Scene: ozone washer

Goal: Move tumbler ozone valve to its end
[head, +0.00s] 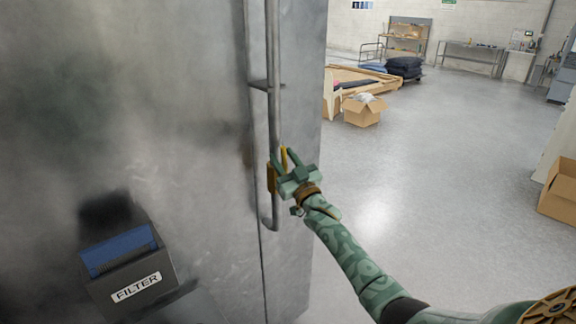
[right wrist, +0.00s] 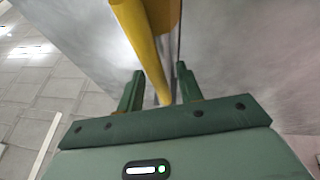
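A yellow lever (head: 271,179), which looks like the valve's handle, shows beside the vertical metal pipe on the front of a large grey cabinet. My right gripper (head: 281,163) is at it and partly hides it in the head view. In the right wrist view the yellow lever (right wrist: 147,50) runs down between the two green fingers of my right gripper (right wrist: 160,75). The fingers are apart, with a gap seen on both sides of the lever, so they do not look closed on it. My left gripper is not in view.
The grey cabinet (head: 170,90) fills the left side, with a vertical pipe (head: 271,60) near its edge. A black and blue box marked FILTER (head: 130,272) juts out at lower left. Cardboard boxes (head: 364,112) stand farther back. The floor (head: 440,150) to the right is open.

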